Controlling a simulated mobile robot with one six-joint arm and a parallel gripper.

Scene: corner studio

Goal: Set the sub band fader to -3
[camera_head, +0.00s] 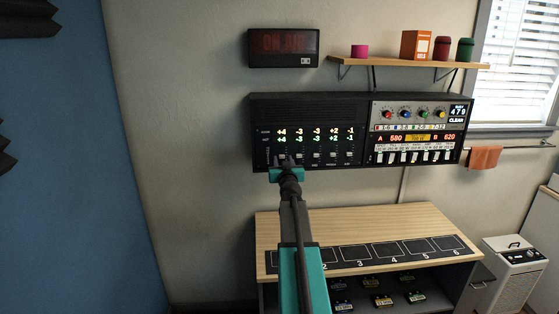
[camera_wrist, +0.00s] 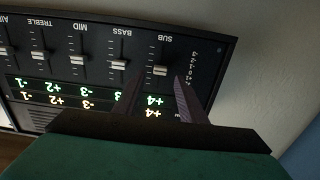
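The sub band fader (camera_wrist: 160,70) is a pale cap on a vertical slot at one end of the equaliser panel (camera_head: 262,143), under the label SUB. The wrist view shows the panel upside down.
The bass fader (camera_wrist: 118,65) stands close beside one finger, with other band faders beyond. A console with coloured knobs (camera_head: 415,113) adjoins on the right. A shelf (camera_head: 385,62) hangs above, and a wooden bench (camera_head: 400,220) stands below.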

